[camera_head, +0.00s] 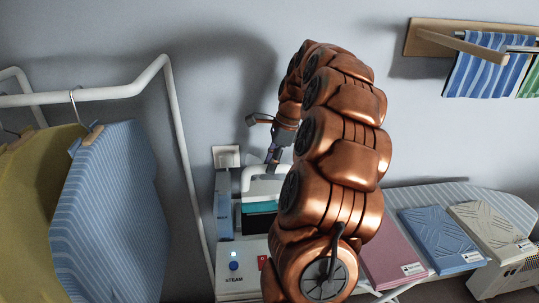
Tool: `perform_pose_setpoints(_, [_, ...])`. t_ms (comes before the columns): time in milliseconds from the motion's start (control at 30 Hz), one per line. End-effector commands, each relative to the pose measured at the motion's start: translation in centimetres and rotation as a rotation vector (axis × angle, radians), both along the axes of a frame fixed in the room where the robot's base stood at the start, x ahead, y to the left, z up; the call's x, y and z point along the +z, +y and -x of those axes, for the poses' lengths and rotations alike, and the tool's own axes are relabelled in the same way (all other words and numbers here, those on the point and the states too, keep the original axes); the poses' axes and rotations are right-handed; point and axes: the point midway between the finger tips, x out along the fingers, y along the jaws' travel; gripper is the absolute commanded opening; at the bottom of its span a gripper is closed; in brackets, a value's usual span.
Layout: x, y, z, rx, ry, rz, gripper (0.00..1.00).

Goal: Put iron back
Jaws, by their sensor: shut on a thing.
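The iron (262,207), with a white handle and a teal body, is at the steam station (240,284), left of my copper arm. My gripper (271,160) points down at the iron's white handle and is shut on it. My arm hides the iron's right side. I cannot tell whether the iron touches the station's rest or hangs just above it. The station is pale, with a lit blue button and the word STEAM on its front.
A rack (110,93) with yellow and blue striped shirts stands at left. An ironing board (465,191) with pink, blue and cream folded cloths extends right. Striped towels (484,68) hang from a wooden wall rack (430,40). A socket (226,156) is on the wall behind.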

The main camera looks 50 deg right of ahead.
Motion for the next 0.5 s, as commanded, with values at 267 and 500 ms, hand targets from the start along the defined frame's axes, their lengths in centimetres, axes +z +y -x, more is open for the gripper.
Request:
perform_pose_setpoints(267, [-2.0, 0.2, -0.1, 0.003, -0.001, -0.002, 0.00])
perform_pose_setpoints(500, [-3.6, 0.3, -0.1, 0.005, 0.001, -0.004, 0.00])
